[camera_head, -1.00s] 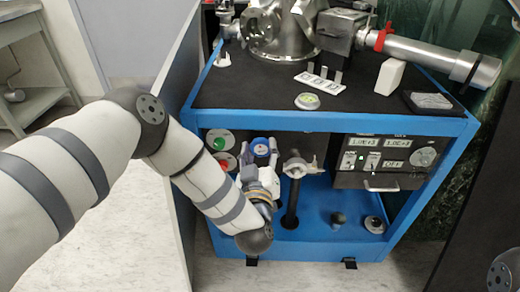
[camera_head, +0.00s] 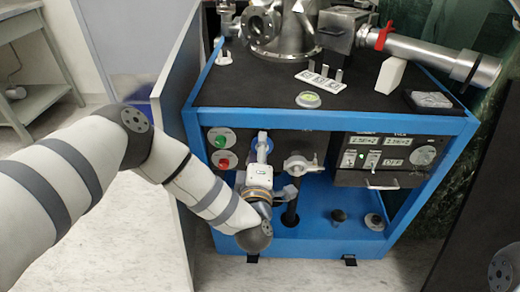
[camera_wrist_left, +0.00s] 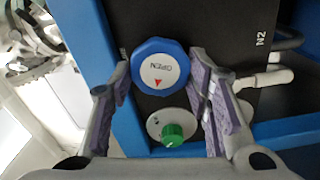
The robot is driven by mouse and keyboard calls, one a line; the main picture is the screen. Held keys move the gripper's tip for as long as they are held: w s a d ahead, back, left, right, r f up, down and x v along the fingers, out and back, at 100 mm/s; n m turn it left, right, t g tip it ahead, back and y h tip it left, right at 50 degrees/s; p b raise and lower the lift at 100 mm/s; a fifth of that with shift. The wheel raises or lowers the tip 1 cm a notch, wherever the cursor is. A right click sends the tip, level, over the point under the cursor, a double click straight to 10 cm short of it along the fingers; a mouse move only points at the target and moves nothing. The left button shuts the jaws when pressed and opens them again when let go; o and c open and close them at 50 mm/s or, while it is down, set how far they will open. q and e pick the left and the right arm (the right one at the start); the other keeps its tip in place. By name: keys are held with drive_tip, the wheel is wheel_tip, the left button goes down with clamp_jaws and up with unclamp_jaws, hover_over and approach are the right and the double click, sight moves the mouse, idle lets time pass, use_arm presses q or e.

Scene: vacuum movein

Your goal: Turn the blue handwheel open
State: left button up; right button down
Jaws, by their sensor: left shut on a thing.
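The blue handwheel (camera_head: 262,136) is on the front panel under the cart's top. In the left wrist view the handwheel (camera_wrist_left: 158,52) has a white cap with the word OPEN and a red arrow, which points down in the picture. My left gripper (camera_wrist_left: 162,68) has its two purple-padded fingers on opposite sides of the wheel's rim and is shut on it. In the head view my left gripper (camera_head: 262,150) is seen edge-on and partly hides the wheel. My right gripper is not in view.
A display box (camera_head: 385,155) is farther right. The black cart top (camera_head: 250,92) overhangs above.

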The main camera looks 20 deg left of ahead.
use_arm(q)
drive_tip(key=shift+w+d+f+m+b, duration=0.1)
drive_tip(key=shift+m+b, duration=3.4)
drive_tip(key=shift+m, duration=2.1)
drive_tip(key=shift+d+r+m+b, duration=0.15)
drive_tip(key=shift+m+b, duration=3.35)
drive_tip(key=shift+m, duration=2.1)
drive_tip(key=shift+w+d+f+m+b, duration=0.15)
drive_tip(key=shift+m+b, duration=3.35)
drive_tip(key=shift+m, duration=2.1)
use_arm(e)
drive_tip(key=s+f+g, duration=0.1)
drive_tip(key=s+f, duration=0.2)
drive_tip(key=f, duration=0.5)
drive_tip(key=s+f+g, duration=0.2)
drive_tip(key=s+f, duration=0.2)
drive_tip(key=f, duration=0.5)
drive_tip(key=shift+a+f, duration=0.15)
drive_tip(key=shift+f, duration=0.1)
use_arm(q)
drive_tip(key=shift+s+n, duration=0.1)
drive_tip(key=shift+n, duration=0.2)
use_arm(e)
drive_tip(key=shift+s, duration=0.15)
use_arm(q)
drive_tip(key=o, duration=1.2)
drive_tip(key=shift+c, duration=0.2)
